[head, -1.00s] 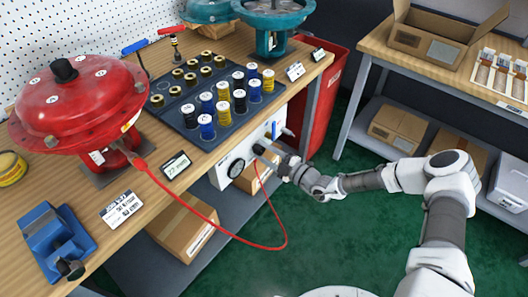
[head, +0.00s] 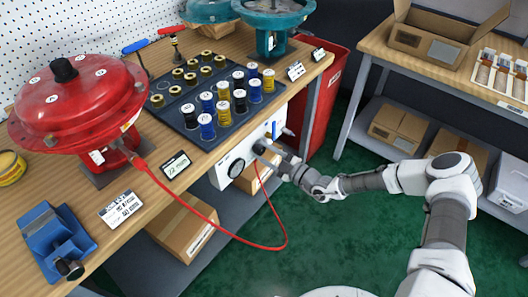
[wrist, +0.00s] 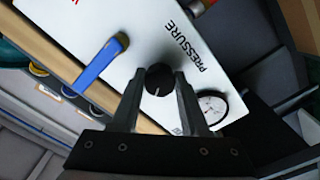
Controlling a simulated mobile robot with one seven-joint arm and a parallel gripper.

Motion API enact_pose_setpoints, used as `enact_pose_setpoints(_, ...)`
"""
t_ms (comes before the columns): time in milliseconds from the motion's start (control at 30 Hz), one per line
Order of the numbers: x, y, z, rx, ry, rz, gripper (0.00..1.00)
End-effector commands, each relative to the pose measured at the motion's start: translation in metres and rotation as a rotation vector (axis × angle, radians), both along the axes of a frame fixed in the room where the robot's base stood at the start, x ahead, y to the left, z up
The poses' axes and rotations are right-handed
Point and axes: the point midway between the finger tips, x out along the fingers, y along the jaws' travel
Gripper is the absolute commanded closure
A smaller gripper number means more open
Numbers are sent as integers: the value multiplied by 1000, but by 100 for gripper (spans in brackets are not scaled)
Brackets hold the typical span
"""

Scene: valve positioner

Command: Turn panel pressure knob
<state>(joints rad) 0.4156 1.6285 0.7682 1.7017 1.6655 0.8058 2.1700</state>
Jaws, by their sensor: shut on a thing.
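The white panel (wrist: 150,40) fills the middle of the wrist view, with the word PRESSURE printed beside a round black knob (wrist: 159,78) that has a pale pointer line. My gripper (wrist: 160,88) has its two fingers on either side of the knob, shut on it. In the head view my gripper (head: 264,151) reaches the front of the panel (head: 222,179) under the bench edge; the knob is hidden there. A dial gauge (wrist: 213,106) sits by the right finger in the wrist view, and also shows in the head view (head: 236,167).
A blue lever (wrist: 99,64) sticks out of the panel close to the left finger. A red hose (head: 215,220) runs from the red actuator (head: 75,105) and loops below the panel. The bench top (head: 150,200) lies above. The green floor (head: 335,235) is open.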

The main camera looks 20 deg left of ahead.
Motion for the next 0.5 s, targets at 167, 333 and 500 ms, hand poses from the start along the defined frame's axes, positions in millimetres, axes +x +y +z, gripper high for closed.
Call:
enact_pose_setpoints(167, -1, 0, -1, -2, 1, 2, 27)
enact_pose_setpoints(333, -1, 0, 0, -1, -1, 1, 25)
enact_pose_setpoints(500, -1, -2, 0, -1, -1, 1, 25)
